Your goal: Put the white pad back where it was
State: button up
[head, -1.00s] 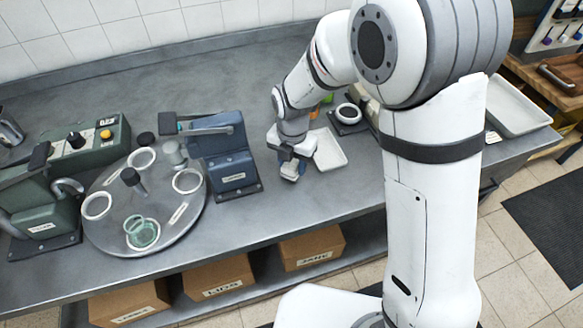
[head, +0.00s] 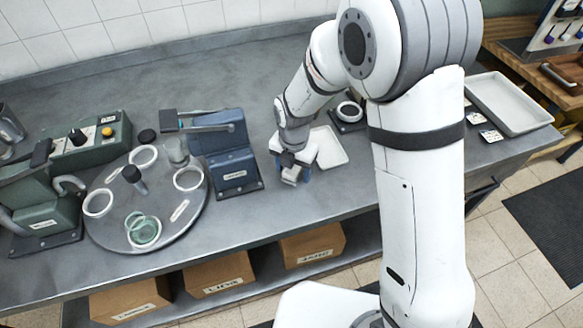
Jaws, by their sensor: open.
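My gripper (head: 291,171) points down over the grey bench, just right of the blue press. Its jaws are open. A small pale piece shows at the fingertips; I cannot tell whether it is the white pad or part of the fingers. A shallow white tray (head: 329,149) lies on the bench right behind my gripper, partly hidden by my arm. No other thing in view is clearly the white pad.
The blue press (head: 222,150) stands left of my gripper. A round grey turntable (head: 160,205) with white rings and glass pieces is farther left, beside a green machine (head: 90,140). A dark holder with a white ring (head: 349,112) stands behind the tray. A larger white tray (head: 508,104) is at right.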

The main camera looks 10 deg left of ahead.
notch_tip(320, 180, up, 12)
jog(key=s+d+r+m+t, duration=0.1)
jog(key=s+d+r+m, duration=0.15)
jog(key=d+m, duration=0.5)
jog(key=s+d+r+m, duration=0.1)
jog(key=d+r+m, duration=0.3)
jog(key=d+m, duration=0.35)
jog(key=s+d+r+m+t, duration=0.1)
jog(key=s+d+m+t, duration=0.1)
jog(key=s+d+m, duration=0.8)
jog(key=d+m, duration=0.1)
jog(key=m, duration=0.7)
jog(key=shift+d+r, duration=0.25)
jog(key=shift+r, duration=0.1)
jog(key=shift+s, duration=0.1)
